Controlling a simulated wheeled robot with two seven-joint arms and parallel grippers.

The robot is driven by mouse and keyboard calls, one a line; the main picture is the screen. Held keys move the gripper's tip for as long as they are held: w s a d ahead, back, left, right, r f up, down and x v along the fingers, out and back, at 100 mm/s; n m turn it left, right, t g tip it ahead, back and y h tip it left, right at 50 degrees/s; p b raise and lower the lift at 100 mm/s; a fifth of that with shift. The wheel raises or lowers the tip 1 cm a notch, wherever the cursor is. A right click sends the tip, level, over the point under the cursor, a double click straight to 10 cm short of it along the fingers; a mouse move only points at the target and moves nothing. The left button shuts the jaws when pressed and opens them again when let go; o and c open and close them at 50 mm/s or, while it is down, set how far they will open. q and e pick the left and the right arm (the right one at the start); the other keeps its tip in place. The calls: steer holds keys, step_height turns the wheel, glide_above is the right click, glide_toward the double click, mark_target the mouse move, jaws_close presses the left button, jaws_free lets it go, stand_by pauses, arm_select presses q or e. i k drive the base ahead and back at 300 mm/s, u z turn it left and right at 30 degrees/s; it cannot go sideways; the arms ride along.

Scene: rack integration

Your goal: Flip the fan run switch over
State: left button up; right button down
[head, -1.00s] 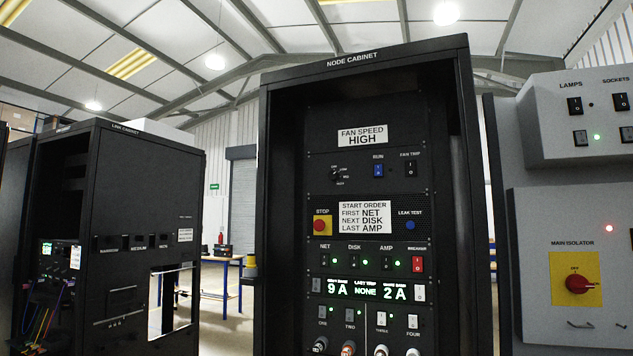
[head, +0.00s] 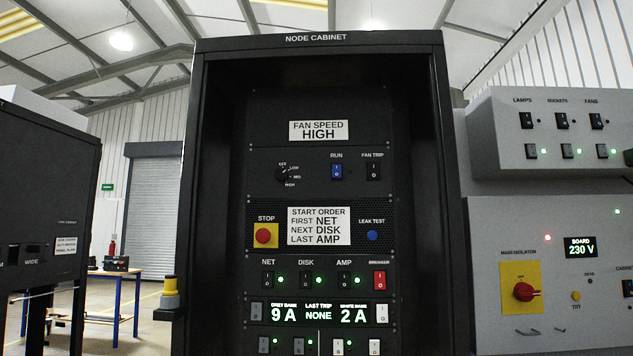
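The fan run switch is the blue rocker (head: 336,171) under the label RUN, in the upper panel of the node cabinet (head: 316,41) in the head view. I cannot tell for sure which way it is tipped. The small lamp just right of it looks dark. The fan speed knob (head: 284,174) is left of it, and the black FAN TRIP rocker (head: 373,171) is right of it. A sign (head: 318,131) above reads FAN SPEED HIGH. Neither gripper shows clearly; a small dark piece at the right edge cannot be made out.
Below are a red stop button (head: 263,236), a blue leak test button (head: 372,235) and a row of rockers with green lamps. The cabinet's side walls frame the recessed panel. A grey board (head: 490,220) with a main isolator stands right; a dark cabinet (head: 45,210) stands left.

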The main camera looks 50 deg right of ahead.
mark_target(336, 169)
steer(key=z, duration=0.5)
steer(key=i, duration=0.95)
steer(key=z, duration=0.65)
